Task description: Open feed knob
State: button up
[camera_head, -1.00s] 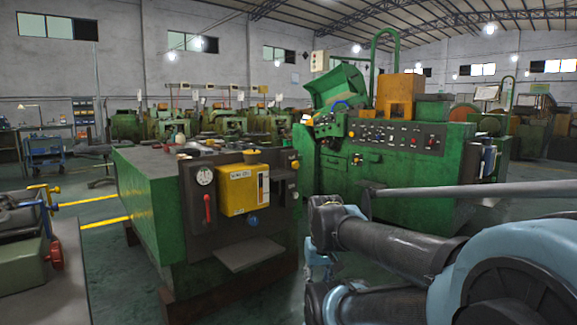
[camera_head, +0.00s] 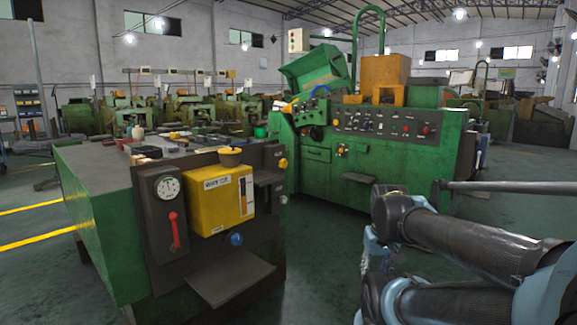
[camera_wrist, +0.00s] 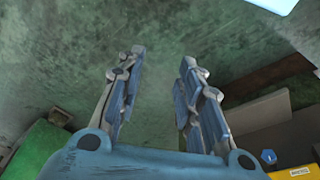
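No knob has a readable feed label, so I cannot tell which one is the feed knob. On the near green machine (camera_head: 95,190), a blue knob (camera_head: 236,240) sits below a yellow box (camera_head: 222,196). A yellow knob (camera_head: 283,163) and a pale knob (camera_head: 284,199) are at the panel's right edge. A red lever (camera_head: 174,230) is at the left under a gauge (camera_head: 168,187). In the wrist view my gripper (camera_wrist: 162,58) is open and empty above the floor. There the blue knob (camera_wrist: 268,157) is at lower right, apart from the fingers.
A grey shelf (camera_head: 228,276) juts out under the blue knob. A larger green machine (camera_head: 320,172) with a row of controls stands behind to the right. Open floor (camera_head: 320,225) lies between the machines. My arm fills the lower right of the head view.

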jog(key=o, duration=0.4)
jog(key=shift+s+r, duration=0.1)
jog(key=shift+s, duration=0.05)
jog(key=shift+o, duration=1.3)
jog(key=shift+s+a+r, duration=0.1)
jog(key=shift+a+r, duration=0.1)
jog(key=shift+r, duration=0.15)
jog(key=w+a+r+n+t+y, duration=0.1)
jog(key=w+a+r+n+y, duration=0.25)
jog(key=w, duration=0.65)
jog(key=w+a+r+t+y, duration=0.1)
jog(key=w+a+r+y, duration=0.1)
jog(key=w+a+r, duration=0.6)
jog(key=w+a+r+n+t+y, duration=0.1)
jog(key=w+a+r+y, duration=0.2)
jog(key=w, duration=0.9)
jog(key=n+t+y, duration=0.2)
jog(key=t+y, duration=0.4)
send_near(285, 163)
jog(key=shift+m, duration=0.25)
jog(key=x, duration=1.1)
jog(key=shift+w, duration=0.25)
jog(key=shift+c, duration=0.5)
